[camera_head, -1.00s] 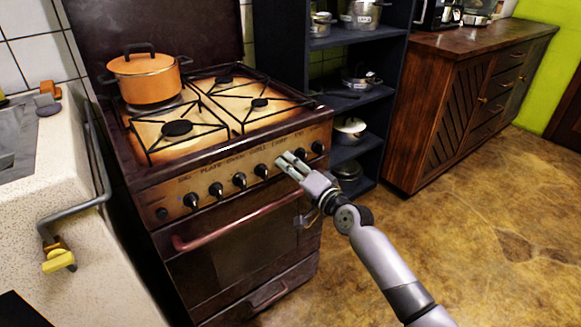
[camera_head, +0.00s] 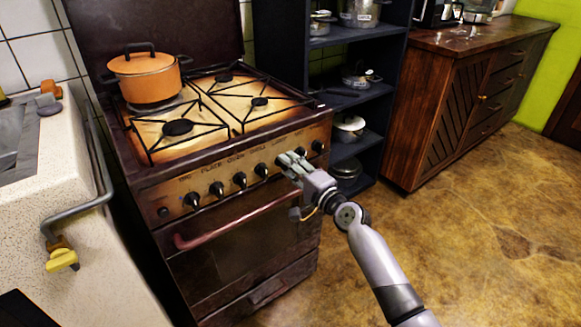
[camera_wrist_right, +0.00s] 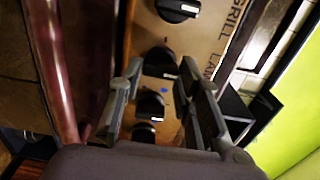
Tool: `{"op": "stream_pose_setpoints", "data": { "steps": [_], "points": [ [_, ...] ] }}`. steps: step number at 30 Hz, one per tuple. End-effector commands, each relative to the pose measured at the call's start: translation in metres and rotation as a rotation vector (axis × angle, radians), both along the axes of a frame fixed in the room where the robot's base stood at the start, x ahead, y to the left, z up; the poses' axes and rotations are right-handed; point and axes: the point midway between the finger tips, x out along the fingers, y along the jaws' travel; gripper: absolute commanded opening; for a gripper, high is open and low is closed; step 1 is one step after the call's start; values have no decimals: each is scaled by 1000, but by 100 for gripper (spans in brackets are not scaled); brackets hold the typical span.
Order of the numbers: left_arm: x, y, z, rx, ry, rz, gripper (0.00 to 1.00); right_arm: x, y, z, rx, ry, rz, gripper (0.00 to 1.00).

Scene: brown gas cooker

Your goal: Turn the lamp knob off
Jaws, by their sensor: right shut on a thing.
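The lamp knob (camera_wrist_right: 160,62) is a black dial beside the lettering LAMP on the cooker's front panel. In the right wrist view it sits between the fingertips of my right gripper (camera_wrist_right: 161,66). In the head view the right gripper (camera_head: 289,160) is at the right part of the knob row and mostly hides this knob. The gripper is shut on the lamp knob; the exact dial angle is hard to read. My left gripper is not in view.
Several other black knobs (camera_head: 239,181) line the panel on both sides. The red-brown oven handle (camera_head: 240,222) runs below the row. An orange pot (camera_head: 148,80) stands on the hob. A dark shelf (camera_head: 352,96) is right of the cooker; open floor (camera_head: 460,240) lies right.

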Motion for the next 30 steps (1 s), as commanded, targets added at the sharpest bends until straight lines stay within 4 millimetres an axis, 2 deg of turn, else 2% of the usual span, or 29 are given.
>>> {"op": "stream_pose_setpoints", "data": {
  "steps": [7, 8, 16, 26, 30],
  "points": [
    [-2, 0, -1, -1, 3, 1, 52, 0, 0, -2, 1, 3, 0, 4],
    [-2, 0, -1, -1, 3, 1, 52, 0, 0, -2, 1, 3, 0, 33],
    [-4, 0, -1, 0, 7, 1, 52, 0, 0, -1, 0, 1, 0, 51],
    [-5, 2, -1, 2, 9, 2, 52, -1, -1, 0, 0, 0, 0, 52],
    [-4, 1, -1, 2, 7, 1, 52, -10, -7, -1, 0, 0, 1, 52]
  ]
}}
